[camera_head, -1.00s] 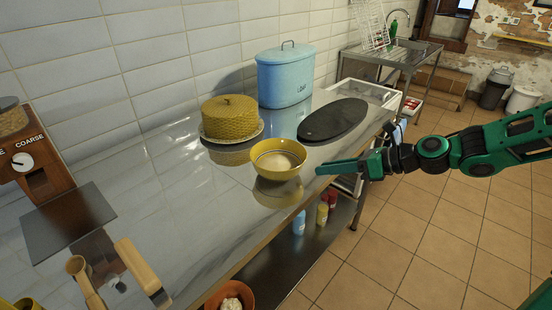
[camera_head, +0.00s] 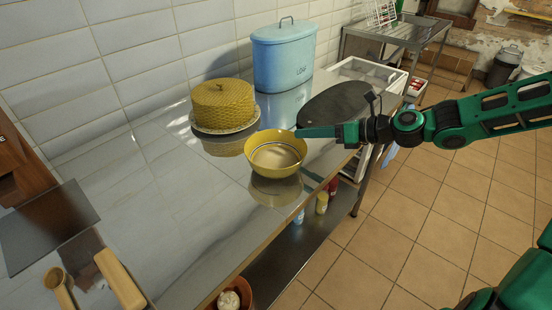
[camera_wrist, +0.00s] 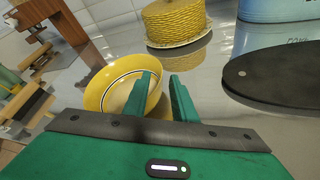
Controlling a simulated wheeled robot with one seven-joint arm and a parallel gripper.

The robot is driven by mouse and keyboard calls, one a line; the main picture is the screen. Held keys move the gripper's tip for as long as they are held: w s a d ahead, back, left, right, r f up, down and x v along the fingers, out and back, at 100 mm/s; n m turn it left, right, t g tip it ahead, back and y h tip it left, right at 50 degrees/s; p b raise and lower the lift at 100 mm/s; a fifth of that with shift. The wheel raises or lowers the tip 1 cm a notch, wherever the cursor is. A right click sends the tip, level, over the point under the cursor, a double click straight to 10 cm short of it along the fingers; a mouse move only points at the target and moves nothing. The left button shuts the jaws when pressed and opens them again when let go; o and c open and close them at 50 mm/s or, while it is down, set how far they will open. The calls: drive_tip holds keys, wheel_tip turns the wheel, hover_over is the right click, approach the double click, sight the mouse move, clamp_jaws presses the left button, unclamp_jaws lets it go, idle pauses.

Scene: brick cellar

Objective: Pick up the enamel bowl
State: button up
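The yellow enamel bowl (camera_head: 262,180) is near the front edge of the shiny counter, tilted, with its pale inside and dark ring facing me. It also shows left of centre in the wrist view (camera_wrist: 96,92). My gripper (camera_head: 299,132) reaches in from the right and meets the bowl's rim at its far right side. In the wrist view my gripper (camera_wrist: 163,78) has its left finger over the bowl's inside and its right finger outside the rim. A gap shows between the fingers, with the rim between them. The contact at the tips is partly hidden.
A yellow woven-look cake cover on a plate (camera_head: 223,128) stands behind the bowl. A blue canister (camera_head: 285,55) and a dark oval board (camera_head: 338,108) are further back. A grinder plate and wooden tools (camera_head: 120,280) lie at front left. The counter between is clear.

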drive_tip(key=shift+x, duration=2.65)
drive_tip(key=shift+d+f, duration=0.1)
drive_tip(key=shift+f, duration=0.05)
clamp_jaws()
